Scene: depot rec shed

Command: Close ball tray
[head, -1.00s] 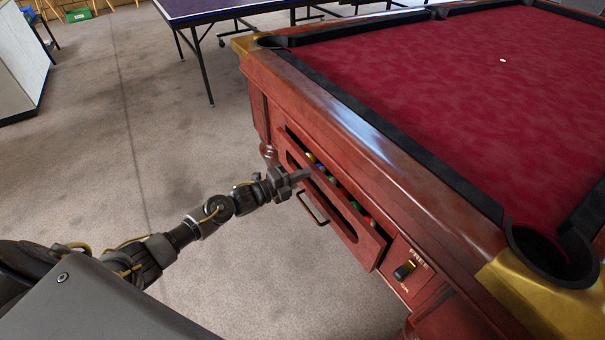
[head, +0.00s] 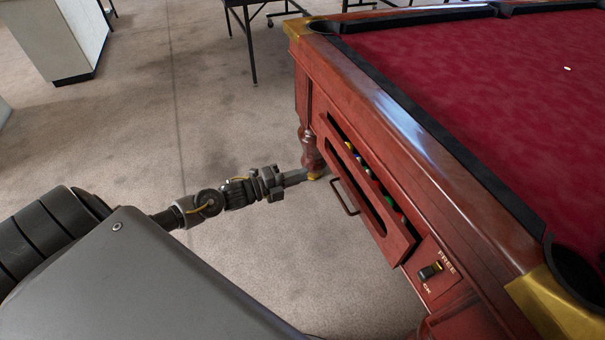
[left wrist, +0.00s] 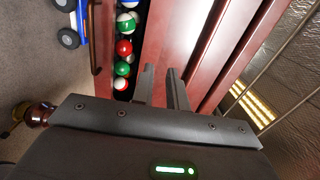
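The ball tray (head: 395,228) is a red wooden front with a long slot and a dark handle (head: 345,198), set in the end of the pool table. It stands out from the table at its top, leaving a gap where coloured balls (head: 367,172) show. The balls also show in a row in the left wrist view (left wrist: 124,48). My left gripper (head: 308,175) is left of the tray's handle in the head view, apart from the tray as far as I can see. In the wrist view its two fingers (left wrist: 161,78) are apart with nothing between them. My right gripper is out of view.
The pool table (head: 415,115) has red cloth and a wooden rim. A switch panel (head: 432,270) is right of the tray. A table leg (head: 310,150) stands behind my gripper. The carpet (head: 240,120) to the left is clear. A white cabinet (head: 70,40) is farther back.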

